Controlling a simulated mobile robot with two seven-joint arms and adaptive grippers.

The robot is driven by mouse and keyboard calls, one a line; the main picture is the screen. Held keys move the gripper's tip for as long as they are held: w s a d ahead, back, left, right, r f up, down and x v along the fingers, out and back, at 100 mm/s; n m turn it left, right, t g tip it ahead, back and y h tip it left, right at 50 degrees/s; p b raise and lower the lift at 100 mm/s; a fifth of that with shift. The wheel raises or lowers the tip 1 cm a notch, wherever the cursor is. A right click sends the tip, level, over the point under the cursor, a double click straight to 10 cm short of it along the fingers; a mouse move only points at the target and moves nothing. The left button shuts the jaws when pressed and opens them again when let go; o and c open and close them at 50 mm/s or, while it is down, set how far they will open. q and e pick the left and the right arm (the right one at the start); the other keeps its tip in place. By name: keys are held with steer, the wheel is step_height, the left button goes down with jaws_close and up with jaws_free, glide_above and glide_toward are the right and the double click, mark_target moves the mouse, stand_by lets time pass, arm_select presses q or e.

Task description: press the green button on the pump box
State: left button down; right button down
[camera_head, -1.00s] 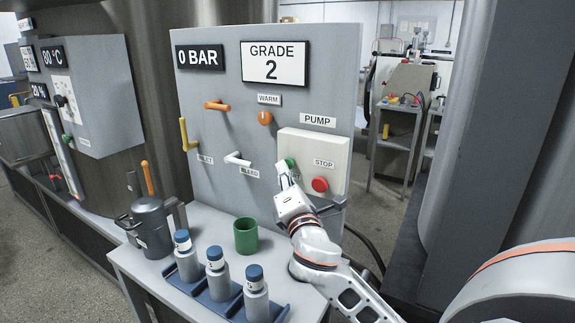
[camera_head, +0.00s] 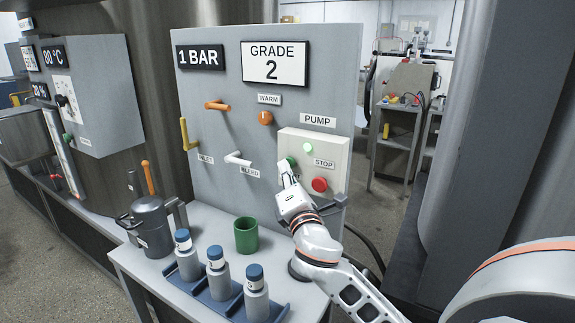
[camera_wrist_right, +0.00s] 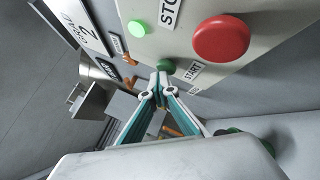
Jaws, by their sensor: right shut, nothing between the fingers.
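The pump box (camera_head: 335,148) is a pale box on the grey panel, labelled PUMP above. Its green button (camera_head: 291,160) is at the left, partly behind my right fingers, and also shows in the right wrist view (camera_wrist_right: 166,66) beside the START label. A small green lamp (camera_head: 308,147) above it is lit; it also glows in the wrist view (camera_wrist_right: 137,29). My right gripper (camera_head: 284,170) is shut and empty. In the wrist view its fingertips (camera_wrist_right: 156,82) are close to the green button; whether they touch it I cannot tell.
The red STOP button (camera_head: 319,184) is right of the fingers. The pressure display (camera_head: 200,57) reads 1 BAR. A bleed lever (camera_head: 238,159) sticks out left of the box. Below stand a green cup (camera_head: 246,235), a blue rack (camera_head: 226,306) of capped bottles and a grey pot (camera_head: 152,228).

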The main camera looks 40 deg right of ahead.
steer(key=shift+s+a, duration=0.4)
steer(key=shift+a, duration=0.45)
steer(key=a, duration=0.1)
steer(key=s+a+p, duration=0.1)
steer(key=a, duration=0.1)
steer(key=s+a, duration=0.1)
steer(key=shift+a, duration=0.3)
stand_by(0.9)
